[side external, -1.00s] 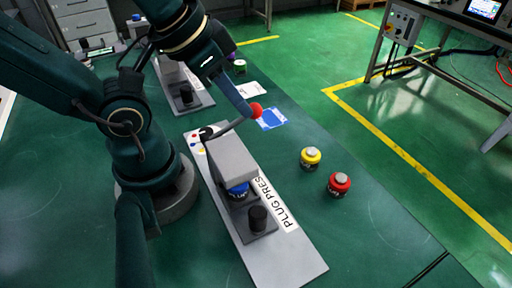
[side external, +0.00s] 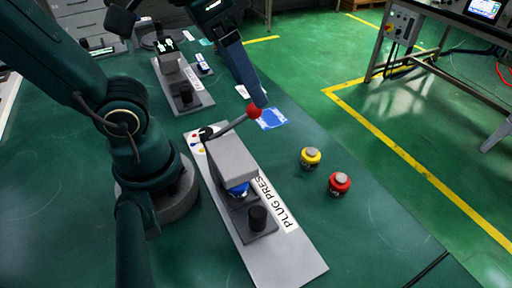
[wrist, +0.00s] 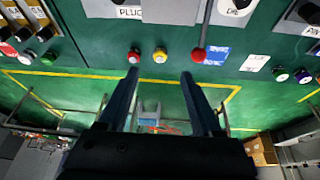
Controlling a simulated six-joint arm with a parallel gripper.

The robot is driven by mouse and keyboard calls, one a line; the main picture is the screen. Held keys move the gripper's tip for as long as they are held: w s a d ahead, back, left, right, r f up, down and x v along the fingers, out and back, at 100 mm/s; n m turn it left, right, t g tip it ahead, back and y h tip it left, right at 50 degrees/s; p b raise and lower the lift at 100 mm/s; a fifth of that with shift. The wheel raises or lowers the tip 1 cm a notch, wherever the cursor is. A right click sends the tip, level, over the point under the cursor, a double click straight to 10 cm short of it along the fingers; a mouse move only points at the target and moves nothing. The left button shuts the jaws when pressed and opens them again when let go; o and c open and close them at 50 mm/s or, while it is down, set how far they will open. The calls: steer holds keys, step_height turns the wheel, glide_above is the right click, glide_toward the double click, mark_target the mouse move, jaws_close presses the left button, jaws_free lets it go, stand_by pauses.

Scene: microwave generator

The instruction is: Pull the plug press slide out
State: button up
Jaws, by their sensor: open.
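The plug press (side external: 290,262) is a long grey plate labelled "PLUG PRES…", with a grey block over a blue part (side external: 238,189). Its dark slide (side external: 268,234) carries a black knob (side external: 258,218) and sits at the block's front, with the blue part partly under the block. The press lever ends in a red ball (side external: 254,111). My gripper (side external: 262,102) is above and behind the press, near the ball and away from the slide knob. In the wrist view my gripper (wrist: 160,74) is open and empty, and the red ball (wrist: 198,55) appears beside the right finger.
A yellow button-like jar (side external: 310,157) and a red one (side external: 340,184) stand right of the press. A blue card (side external: 271,119) lies beyond the ball. Another grey station (side external: 186,101) stands behind. The table front right is clear.

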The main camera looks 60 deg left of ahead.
mark_target(259, 212)
steer(key=s+d+f+m+g, duration=0.1)
steer(key=s+d+m+g, duration=0.2)
steer(key=d, duration=0.6)
steer(key=shift+n+g+y, duration=0.3)
steer(key=shift+n+g, duration=0.2)
steer(key=shift+g, duration=0.2)
step_height(259, 212, down, 16)
steer(key=shift+w+d+f, duration=0.1)
steer(key=shift+d+f, duration=0.05)
steer(key=shift+f, duration=0.05)
jaws_close()
steer(key=shift+r, duration=0.1)
stand_by(1.1)
